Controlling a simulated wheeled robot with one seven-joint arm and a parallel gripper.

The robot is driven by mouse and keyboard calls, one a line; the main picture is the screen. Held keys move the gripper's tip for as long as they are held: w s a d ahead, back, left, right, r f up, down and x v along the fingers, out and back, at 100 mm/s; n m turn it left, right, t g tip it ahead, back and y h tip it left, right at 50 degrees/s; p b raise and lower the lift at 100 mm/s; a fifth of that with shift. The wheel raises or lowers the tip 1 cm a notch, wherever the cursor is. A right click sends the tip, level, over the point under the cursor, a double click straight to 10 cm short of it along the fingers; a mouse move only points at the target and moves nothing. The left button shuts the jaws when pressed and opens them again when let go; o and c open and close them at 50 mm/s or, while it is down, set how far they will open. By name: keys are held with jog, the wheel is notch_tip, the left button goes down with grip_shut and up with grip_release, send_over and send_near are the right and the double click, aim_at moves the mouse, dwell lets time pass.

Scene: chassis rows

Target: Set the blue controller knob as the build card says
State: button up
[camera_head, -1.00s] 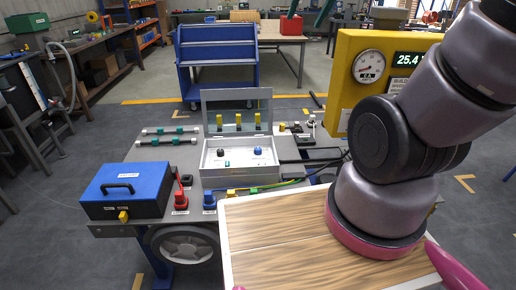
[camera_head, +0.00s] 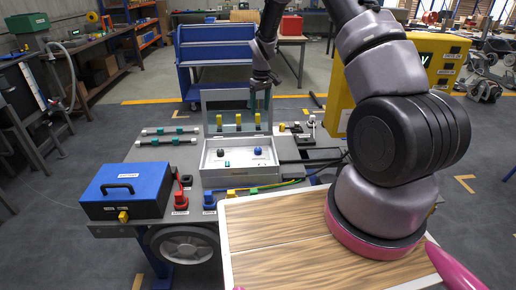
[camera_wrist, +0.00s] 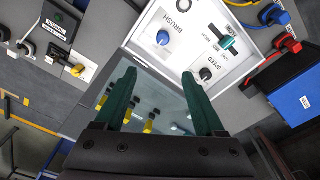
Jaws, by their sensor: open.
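The blue knob (camera_head: 258,151) sits on the right of the white panel in the open controller box (camera_head: 238,170). In the wrist view the blue knob (camera_wrist: 163,37) is beside the word BRUSH. My gripper (camera_wrist: 158,75) is open and empty, with green fingers. In the head view my gripper (camera_head: 262,92) is by the box's raised lid, above and behind the blue knob, apart from it. The yellow panel (camera_head: 440,88) is partly hidden by my arm; I see no readable build card.
Yellow parts (camera_head: 239,122) stand near the raised lid. A blue case (camera_head: 127,190) stands left of the box, with red (camera_head: 181,199) and blue (camera_head: 209,199) connectors between. Cables run right of the box. A wood-topped surface (camera_head: 270,240) is in front.

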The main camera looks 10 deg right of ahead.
jog(key=n, duration=0.1)
send_near(258, 149)
jog(key=shift+g, duration=0.4)
jog(key=f, duration=0.6)
jog(key=w+f, duration=0.1)
jog(key=f, duration=0.2)
jog(key=shift+a, duration=0.1)
grip_shut()
